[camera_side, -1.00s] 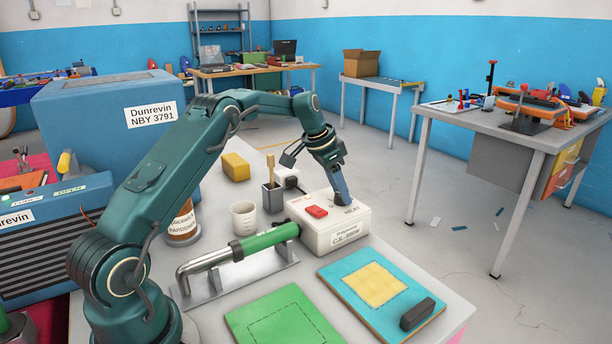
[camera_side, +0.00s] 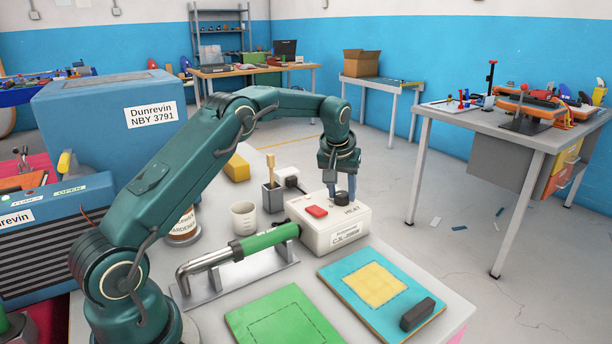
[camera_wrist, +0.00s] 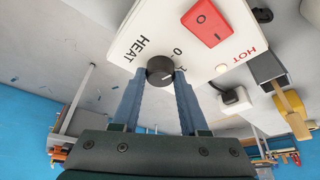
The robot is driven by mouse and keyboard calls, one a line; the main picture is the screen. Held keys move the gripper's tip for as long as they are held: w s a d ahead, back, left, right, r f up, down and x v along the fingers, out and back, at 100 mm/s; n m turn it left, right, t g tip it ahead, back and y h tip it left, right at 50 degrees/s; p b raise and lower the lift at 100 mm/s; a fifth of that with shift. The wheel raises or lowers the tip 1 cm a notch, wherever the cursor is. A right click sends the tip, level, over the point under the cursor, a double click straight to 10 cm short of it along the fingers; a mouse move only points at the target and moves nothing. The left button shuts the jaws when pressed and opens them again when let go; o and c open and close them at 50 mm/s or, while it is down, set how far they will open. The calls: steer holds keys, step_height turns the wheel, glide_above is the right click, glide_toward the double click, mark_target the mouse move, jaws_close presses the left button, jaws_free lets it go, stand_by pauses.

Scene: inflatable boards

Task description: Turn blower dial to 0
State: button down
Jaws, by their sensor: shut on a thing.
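The white blower control box (camera_side: 335,236) stands on the grey table, with a red switch (camera_side: 316,211) and a HEAT label on top. In the wrist view, the black round dial (camera_wrist: 160,70) sits at the box's edge beside the HEAT print. Printed marks, including a 0, show beside it, and part of the scale is hidden. A short white line is on the dial's face, on the side toward my gripper. My gripper (camera_wrist: 161,75) is shut on the dial, one blue finger on each side. It points straight down in the side view (camera_side: 342,197).
The green-handled hot-air tool (camera_side: 268,240) lies on a metal stand left of the box. A white cup (camera_side: 243,215) and a dark brush holder (camera_side: 272,198) stand behind it. Green and blue boards (camera_side: 345,275) lie in front, with a black block (camera_side: 417,314).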

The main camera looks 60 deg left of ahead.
steer(key=shift+n+y, duration=0.3)
steer(key=shift+n, duration=0.6)
steer(key=shift+g, duration=0.3)
steer(key=shift+c, duration=2.2)
jaws_free()
steer(key=shift+r, duration=0.1)
steer(key=shift+v, duration=2.5)
